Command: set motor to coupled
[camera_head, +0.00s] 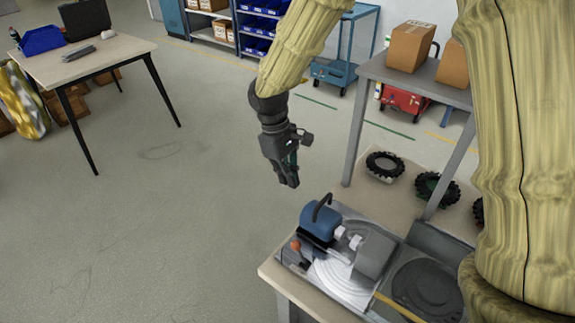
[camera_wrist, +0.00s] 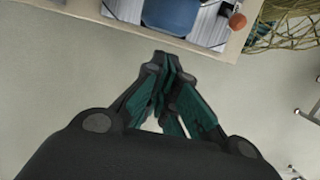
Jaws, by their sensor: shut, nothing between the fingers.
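The blue motor (camera_head: 321,221) with a black handle on top sits on a grey metal plate (camera_head: 345,290) at the table's front left corner. White coupling parts (camera_head: 347,236) stand at its right, facing a grey block (camera_head: 375,256). I cannot tell whether they are joined. A lever with an orange knob (camera_head: 296,246) is in front of the motor. My gripper (camera_head: 290,183) is shut and empty, in the air behind and left of the motor, apart from it. In the wrist view my gripper (camera_wrist: 168,62) points toward the table edge, with the motor (camera_wrist: 172,14) and orange knob (camera_wrist: 237,21) beyond.
Black tyres (camera_head: 384,165) lie on the workbench (camera_head: 365,190) behind the plate. A shelf with cardboard boxes (camera_head: 410,46) stands over it. A dark round disc (camera_head: 427,288) lies right of the block. Another table (camera_head: 90,62) is far left. The floor between is clear.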

